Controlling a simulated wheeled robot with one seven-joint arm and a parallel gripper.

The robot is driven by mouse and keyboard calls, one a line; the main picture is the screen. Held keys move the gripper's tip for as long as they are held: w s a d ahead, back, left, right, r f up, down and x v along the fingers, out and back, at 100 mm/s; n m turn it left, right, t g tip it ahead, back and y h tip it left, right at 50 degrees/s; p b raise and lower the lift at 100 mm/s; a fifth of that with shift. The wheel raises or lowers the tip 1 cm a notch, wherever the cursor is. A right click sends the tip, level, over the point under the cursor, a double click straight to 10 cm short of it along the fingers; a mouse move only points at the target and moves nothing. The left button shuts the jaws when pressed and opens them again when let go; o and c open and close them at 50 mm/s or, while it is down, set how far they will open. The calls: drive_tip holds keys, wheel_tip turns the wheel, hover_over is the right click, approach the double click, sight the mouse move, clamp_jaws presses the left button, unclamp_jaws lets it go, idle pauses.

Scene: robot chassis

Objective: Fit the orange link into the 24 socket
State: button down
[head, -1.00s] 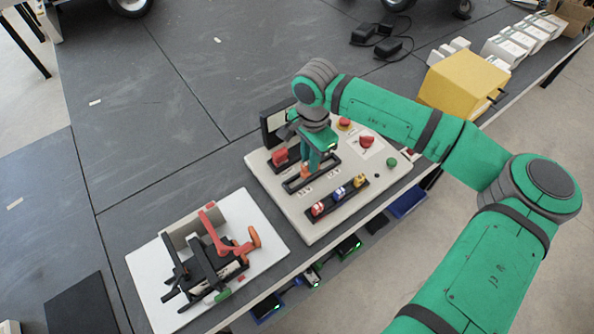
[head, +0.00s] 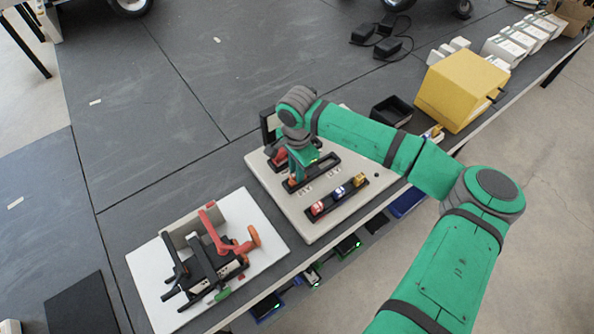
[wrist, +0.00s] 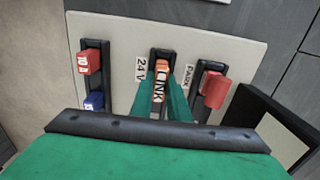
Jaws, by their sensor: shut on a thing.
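My gripper (wrist: 161,92) is shut on the orange link (wrist: 162,67), a piece with a white LINK label between the green fingers. In the wrist view the link is at the black middle socket (wrist: 162,52), beside a white 24 V label (wrist: 139,69). I cannot tell how deep the link sits in it. In the head view my gripper (head: 298,182) points down at the left end of the black middle socket (head: 325,165) on the pale panel (head: 310,225). The fingers and socket walls hide the lower part of the link.
A PARK slot with a red piece (wrist: 214,89) is right of the link. A rail with a red (wrist: 89,62) and a blue piece (wrist: 94,101) is left. A white board (head: 150,265) with black and red parts lies left of the panel. A yellow box (head: 460,90) stands right.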

drive_tip(key=shift+f, duration=0.1)
drive_tip(key=c, duration=1.7)
unclamp_jaws()
